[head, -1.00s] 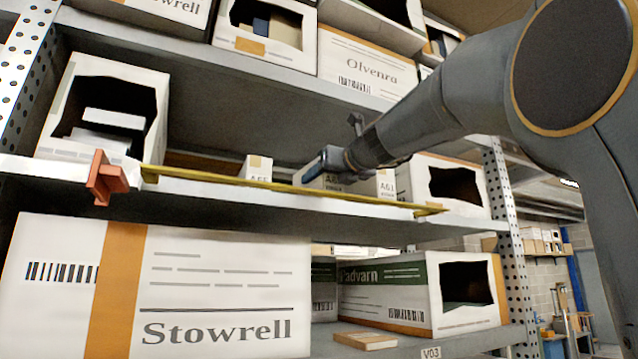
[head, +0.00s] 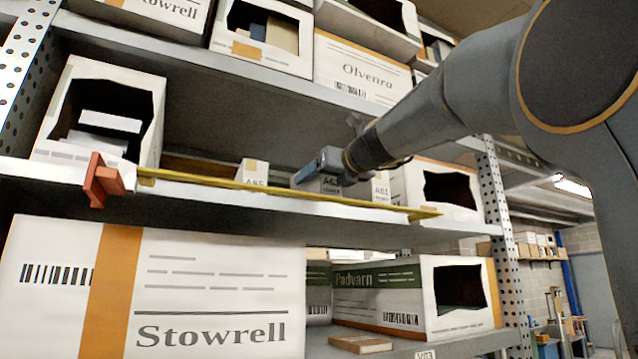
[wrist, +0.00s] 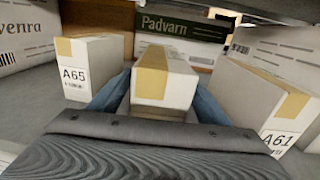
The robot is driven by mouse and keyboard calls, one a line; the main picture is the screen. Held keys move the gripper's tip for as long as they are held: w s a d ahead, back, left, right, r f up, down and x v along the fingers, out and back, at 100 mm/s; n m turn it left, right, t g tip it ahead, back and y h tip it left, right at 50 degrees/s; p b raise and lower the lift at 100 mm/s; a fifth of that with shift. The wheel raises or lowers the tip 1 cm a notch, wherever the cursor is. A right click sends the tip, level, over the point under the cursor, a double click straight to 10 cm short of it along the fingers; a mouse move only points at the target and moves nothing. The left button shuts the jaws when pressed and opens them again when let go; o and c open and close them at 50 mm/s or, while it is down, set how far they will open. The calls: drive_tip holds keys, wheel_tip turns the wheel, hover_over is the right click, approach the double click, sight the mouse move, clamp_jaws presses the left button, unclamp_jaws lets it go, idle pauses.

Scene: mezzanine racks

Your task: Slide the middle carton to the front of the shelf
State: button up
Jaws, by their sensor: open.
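The middle carton (head: 329,183), a small white box with a tan tape strip, stands on the middle shelf (head: 230,197) between the A65 carton (head: 252,174) and the A61 carton (head: 381,188). My gripper (head: 310,168) reaches in over the shelf front at this carton and partly covers it. In the wrist view the middle carton (wrist: 165,72) lies between my gripper's (wrist: 160,98) two blue fingers, one along each side. The jaws are open. Whether either finger touches the carton I cannot tell. The A65 carton (wrist: 90,65) is at left and the A61 carton (wrist: 265,100) at right.
A yellow bar (head: 285,190) with a red end piece (head: 102,180) runs along the shelf's front edge. Open-fronted boxes flank the row at left (head: 60,140) and right (head: 410,185). A Padvarn box (wrist: 180,22) stands behind the middle carton. The shelf above is close overhead.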

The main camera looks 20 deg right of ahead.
sight(322, 184)
drive_tip(key=b+v, duration=0.3)
drive_tip(key=v, duration=0.4)
drive_tip(key=shift+s, duration=0.2)
drive_tip(key=shift+d, duration=0.1)
